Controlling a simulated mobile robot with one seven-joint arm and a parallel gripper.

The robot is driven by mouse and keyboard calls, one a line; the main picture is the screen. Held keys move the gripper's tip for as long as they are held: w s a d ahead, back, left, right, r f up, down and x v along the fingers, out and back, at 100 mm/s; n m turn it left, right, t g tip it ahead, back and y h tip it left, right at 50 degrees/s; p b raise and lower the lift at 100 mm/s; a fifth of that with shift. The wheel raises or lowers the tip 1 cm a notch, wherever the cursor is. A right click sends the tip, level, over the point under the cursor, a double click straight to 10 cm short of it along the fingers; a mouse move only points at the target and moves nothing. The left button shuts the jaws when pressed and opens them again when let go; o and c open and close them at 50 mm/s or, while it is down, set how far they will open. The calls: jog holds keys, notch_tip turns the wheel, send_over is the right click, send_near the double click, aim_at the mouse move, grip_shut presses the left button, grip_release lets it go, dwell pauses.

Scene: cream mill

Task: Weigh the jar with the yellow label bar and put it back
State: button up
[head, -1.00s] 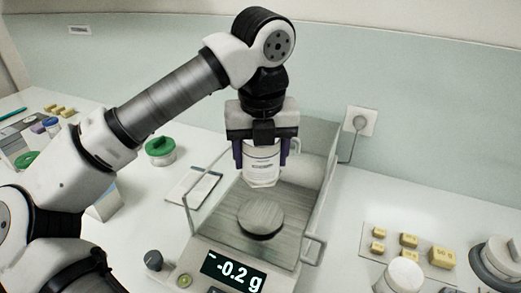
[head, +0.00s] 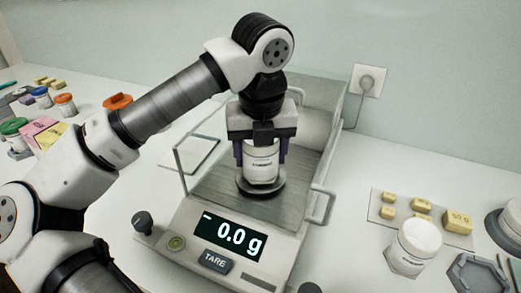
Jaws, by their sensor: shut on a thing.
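My gripper (head: 262,152) points down with its purple fingers shut on a white jar (head: 261,168). The jar is upright, just over or on the round pan (head: 262,189) of the scale (head: 172,221); I cannot tell whether it touches. Its label shows dark print; no yellow bar can be made out from this side. The fingers and palm hide the jar's top. The display (head: 228,236) reads 0.0 g with a small dash at its left. The TARE button (head: 216,262) is below it.
Clear draft-shield walls (head: 330,150) stand around the pan. Jars with orange (head: 117,101), green and blue lids stand at left, partly behind my arm. A wall socket (head: 368,80) is behind.

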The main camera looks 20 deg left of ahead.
jog(key=shift+f+b, duration=0.35)
jog(key=shift+b, duration=0.1)
dwell(0.5)
jog(key=o, duration=1.1)
jog(key=shift+c, duration=0.2)
jog(key=shift+r, duration=0.15)
notch_tip(320, 180, up, 14)
jog(key=s+p, duration=0.1)
jog(key=p, duration=0.7)
jog(key=shift+s+d+f, duration=0.25)
jog(key=shift+d, duration=0.1)
